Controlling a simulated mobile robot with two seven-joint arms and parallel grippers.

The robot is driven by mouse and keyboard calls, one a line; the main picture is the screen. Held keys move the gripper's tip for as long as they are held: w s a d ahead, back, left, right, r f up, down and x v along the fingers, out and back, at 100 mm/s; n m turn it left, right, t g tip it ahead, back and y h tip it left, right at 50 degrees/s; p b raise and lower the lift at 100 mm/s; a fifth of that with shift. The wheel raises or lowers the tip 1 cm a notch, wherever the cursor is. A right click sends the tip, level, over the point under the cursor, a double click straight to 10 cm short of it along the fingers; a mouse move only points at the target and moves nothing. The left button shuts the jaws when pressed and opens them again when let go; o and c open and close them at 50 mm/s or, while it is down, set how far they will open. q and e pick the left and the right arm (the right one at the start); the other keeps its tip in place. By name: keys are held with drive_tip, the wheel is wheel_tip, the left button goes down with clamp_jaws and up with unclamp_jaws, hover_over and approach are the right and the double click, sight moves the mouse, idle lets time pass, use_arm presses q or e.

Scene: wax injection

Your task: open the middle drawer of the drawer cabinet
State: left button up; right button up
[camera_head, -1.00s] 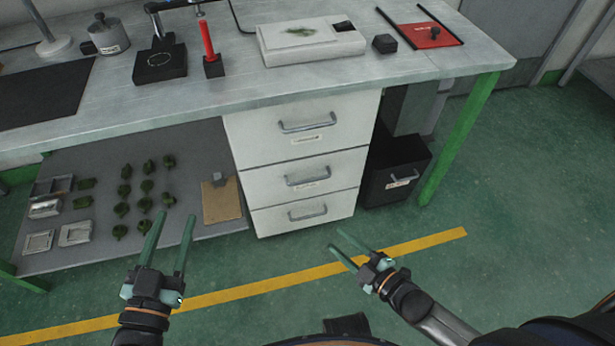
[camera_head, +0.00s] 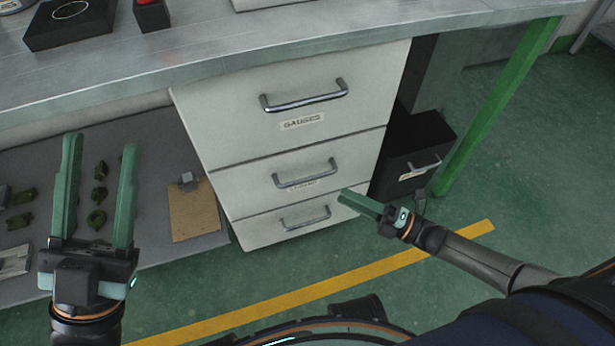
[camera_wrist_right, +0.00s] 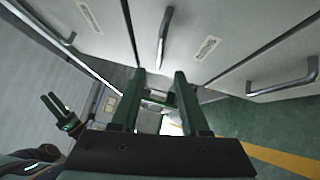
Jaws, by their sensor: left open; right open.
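The white drawer cabinet (camera_head: 190,115) stands under the bench with three closed drawers. The middle drawer (camera_head: 240,180) has a silver bar handle (camera_head: 305,174) above a small label. In the right wrist view this handle (camera_wrist_right: 165,35) appears turned, beyond the fingertips and apart from them. My right gripper (camera_head: 347,197) is open and empty, near the lower right of the cabinet front; its fingers overlap in the head view but show spread in the wrist view (camera_wrist_right: 160,75). My left gripper (camera_head: 100,147) is open and empty, left of the cabinet, in front of the lower shelf.
The top drawer handle (camera_head: 304,96) and bottom drawer handle (camera_head: 306,218) flank the middle one. A black cabinet (camera_head: 415,150) and green table leg (camera_head: 500,105) stand right. The shelf holds a clipboard (camera_head: 195,210) and several green pieces. Floor in front is clear.

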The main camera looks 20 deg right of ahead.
sight(309, 178)
drive_tip(key=b+x, duration=0.2)
drive_tip(key=x, duration=0.8)
drive_tip(key=shift+w+a, duration=0.25)
drive_tip(key=shift+w, duration=0.05)
clamp_jaws()
idle(0.9)
